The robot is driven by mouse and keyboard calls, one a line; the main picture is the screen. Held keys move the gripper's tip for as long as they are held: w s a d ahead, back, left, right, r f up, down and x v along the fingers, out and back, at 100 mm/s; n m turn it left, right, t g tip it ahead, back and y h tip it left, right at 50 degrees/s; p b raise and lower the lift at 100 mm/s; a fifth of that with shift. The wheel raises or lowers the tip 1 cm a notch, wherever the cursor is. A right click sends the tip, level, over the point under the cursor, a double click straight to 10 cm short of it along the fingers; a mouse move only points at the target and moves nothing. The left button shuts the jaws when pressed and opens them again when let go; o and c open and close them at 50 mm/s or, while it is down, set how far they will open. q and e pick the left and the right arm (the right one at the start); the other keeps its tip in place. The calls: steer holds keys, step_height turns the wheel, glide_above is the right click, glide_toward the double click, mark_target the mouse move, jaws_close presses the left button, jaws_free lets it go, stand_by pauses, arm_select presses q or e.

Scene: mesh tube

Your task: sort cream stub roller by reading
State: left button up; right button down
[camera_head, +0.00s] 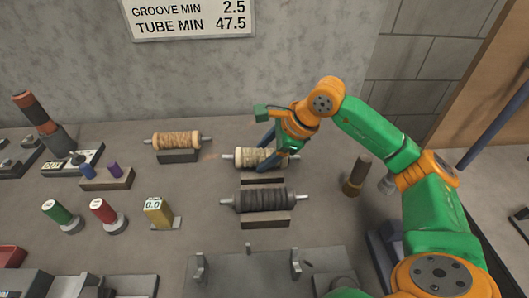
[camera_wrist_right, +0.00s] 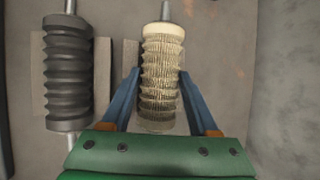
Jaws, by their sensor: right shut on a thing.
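The cream stub roller (camera_head: 250,157) has a ribbed, worn body and metal shaft ends. It lies near the middle of the table in the head view and upright in the frame in the right wrist view (camera_wrist_right: 163,52). My right gripper (camera_head: 277,150) reaches it from above. Its two blue fingers sit on either side of the ribbed body in the wrist view (camera_wrist_right: 160,74), shut on it. I cannot tell whether the roller is clear of its support. A sign (camera_head: 190,18) on the wall reads GROOVE MIN 2.5 and TUBE MIN 47.5. My left gripper is not in view.
A dark ribbed roller (camera_head: 262,200) lies on a block just in front, and a tan roller (camera_head: 176,141) on another block to the left. A yellow gauge (camera_head: 157,213) shows 0.0. Green (camera_head: 57,212) and red (camera_head: 103,211) cylinders stand left. A brown cylinder (camera_head: 357,174) stands right.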

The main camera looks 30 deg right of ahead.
steer(key=shift+f, duration=0.1)
stand_by(0.4)
steer(key=shift+c, duration=0.4)
jaws_free()
steer(key=shift+f, duration=0.1)
steer(key=shift+s, duration=0.1)
steer(key=b+v, duration=0.1)
steer(key=v, duration=0.6)
step_height(320, 180, up, 7)
steer(key=p, duration=0.6)
steer(key=shift+r+p, duration=0.25)
steer(key=shift+p, duration=0.15)
steer(key=shift+d, duration=0.1)
